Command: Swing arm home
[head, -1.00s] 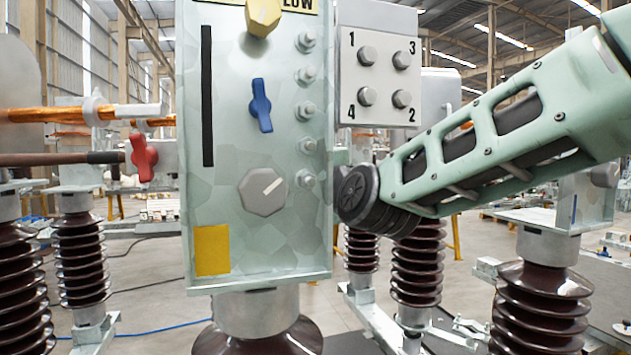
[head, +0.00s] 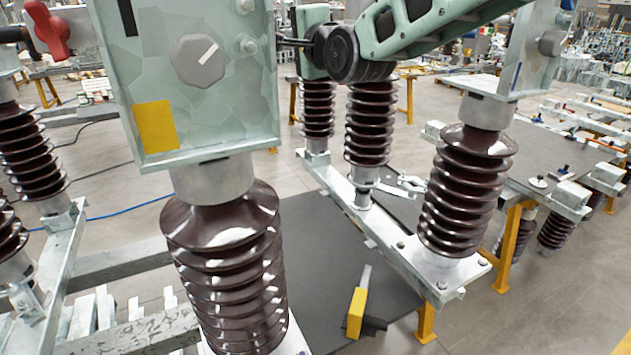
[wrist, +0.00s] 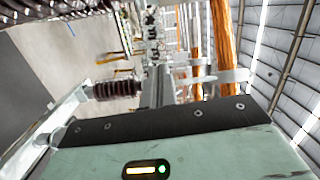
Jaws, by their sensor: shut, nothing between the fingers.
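My green arm (head: 425,25) comes in from the top right of the head view and ends in a black round joint (head: 345,52), just right of the pale green control cabinet (head: 130,85). My gripper (wrist: 157,88) shows as a narrow grey shape past the black-edged green housing in the wrist view; it looks shut and empty. In the head view the gripper is hard to make out beside the cabinet edge. Copper-coloured tubes (wrist: 222,45) run along the upper right of the wrist view. Which part is the task's arm is unclear.
The cabinet, with a grey knob (head: 198,60) and yellow label (head: 155,126), stands on a brown ribbed insulator (head: 225,250). More insulators (head: 465,190) stand to the right on a metal rail. A yellow-handled tool (head: 357,312) lies low on a dark mat (head: 310,225). A table (head: 560,150) is at right.

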